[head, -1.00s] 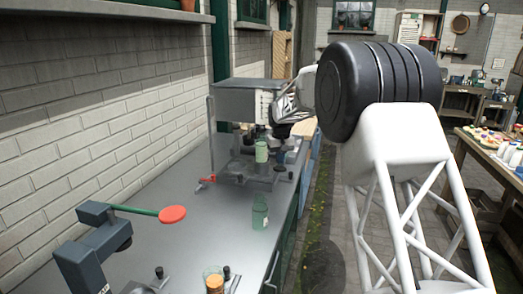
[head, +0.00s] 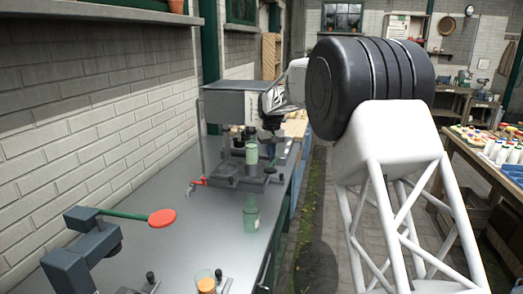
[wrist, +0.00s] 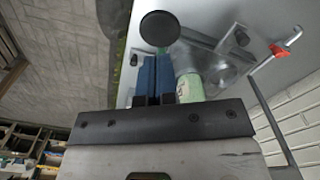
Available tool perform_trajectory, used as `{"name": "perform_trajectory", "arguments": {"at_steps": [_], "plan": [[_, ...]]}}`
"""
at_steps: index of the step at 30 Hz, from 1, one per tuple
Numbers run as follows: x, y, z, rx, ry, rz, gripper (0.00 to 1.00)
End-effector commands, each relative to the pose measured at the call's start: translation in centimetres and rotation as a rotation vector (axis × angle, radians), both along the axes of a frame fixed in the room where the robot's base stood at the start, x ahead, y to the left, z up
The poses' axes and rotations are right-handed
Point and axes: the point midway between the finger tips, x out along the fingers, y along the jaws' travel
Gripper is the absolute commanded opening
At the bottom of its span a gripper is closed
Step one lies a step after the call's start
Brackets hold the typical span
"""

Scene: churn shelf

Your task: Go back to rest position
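My gripper (wrist: 154,78) shows in the wrist view with its two blue fingers side by side, almost touching, and nothing visible between them. A round black knob (wrist: 160,27) on a short green stem lies just beyond the fingertips; contact cannot be told. A pale green cup (wrist: 188,88) stands to the right of the fingers. In the head view my gripper (head: 272,125) hangs at the right side of the grey box-shaped machine (head: 226,106), its fingertips small and partly hidden. The green cup (head: 251,153) is at the machine's front.
Another green glass (head: 251,215) stands on the metal counter (head: 165,238). A lever with a red knob (head: 162,218) is at the front left, with an orange-filled glass (head: 206,283) nearby. A brick wall bounds the left. A table with bottles (head: 500,152) is at right.

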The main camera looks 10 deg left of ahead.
Motion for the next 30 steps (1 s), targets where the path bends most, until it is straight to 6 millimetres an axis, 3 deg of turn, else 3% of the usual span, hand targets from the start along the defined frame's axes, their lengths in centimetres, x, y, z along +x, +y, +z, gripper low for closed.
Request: {"name": "perform_trajectory", "arguments": {"at_steps": [5,11,20,30], "plan": [[-0.4,-0.7,0.5,0.002,-0.003,-0.006,0.0],[-2.1,-3.2,2.3,0.004,-0.011,-0.027,0.0],[-6.8,-9.4,6.0,0.013,-0.034,-0.084,0.0],[-13.3,-16.1,9.1,0.021,-0.061,-0.149,0.0]]}}
